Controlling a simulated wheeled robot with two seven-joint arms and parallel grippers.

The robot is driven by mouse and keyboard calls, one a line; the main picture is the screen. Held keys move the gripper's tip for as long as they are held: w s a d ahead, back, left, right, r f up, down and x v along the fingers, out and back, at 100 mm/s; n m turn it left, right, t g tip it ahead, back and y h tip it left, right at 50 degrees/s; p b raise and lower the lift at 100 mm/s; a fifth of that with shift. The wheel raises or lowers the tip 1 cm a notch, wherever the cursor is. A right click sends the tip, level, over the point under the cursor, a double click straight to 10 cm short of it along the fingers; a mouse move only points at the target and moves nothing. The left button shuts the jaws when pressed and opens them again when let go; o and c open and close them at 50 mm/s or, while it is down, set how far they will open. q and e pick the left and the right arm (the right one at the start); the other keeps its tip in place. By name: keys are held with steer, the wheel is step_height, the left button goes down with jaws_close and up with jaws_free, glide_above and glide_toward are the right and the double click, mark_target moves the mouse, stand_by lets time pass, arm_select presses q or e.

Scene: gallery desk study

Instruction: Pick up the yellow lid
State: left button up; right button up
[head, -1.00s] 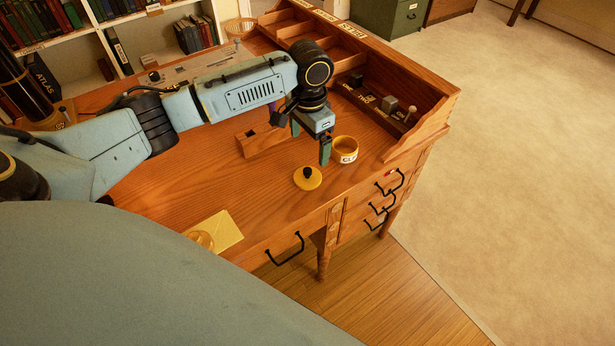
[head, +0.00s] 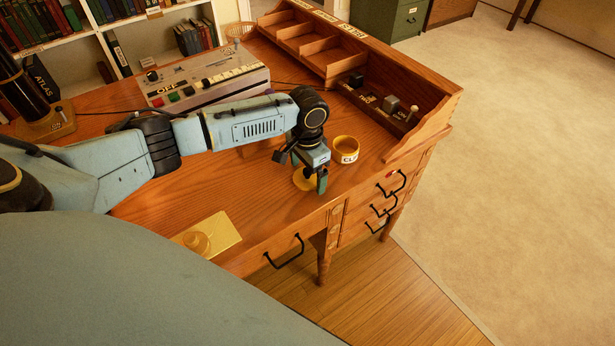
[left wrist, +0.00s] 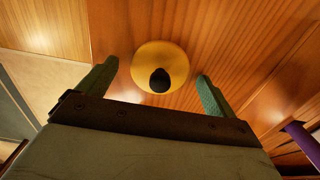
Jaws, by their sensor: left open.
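The yellow lid (head: 300,183) lies flat on the wooden desk, partly hidden by my left gripper (head: 311,180) in the head view. In the left wrist view the round yellow lid (left wrist: 172,54) has a black knob pointing up toward the camera. My left gripper (left wrist: 157,74) is open and empty, with its green fingers apart on either side of the lid in that view. The fingers appear above the lid; I cannot tell the exact height gap. My right gripper is in neither view.
A yellow open cup with a label (head: 346,155) stands just right of the lid. A grey machine with buttons (head: 205,80) is at the back. A yellow plate with a round piece (head: 226,231) lies near the front edge. Raised wooden compartments (head: 440,112) line the right side.

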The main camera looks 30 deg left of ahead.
arm_select(q)
steer(key=c, duration=1.1)
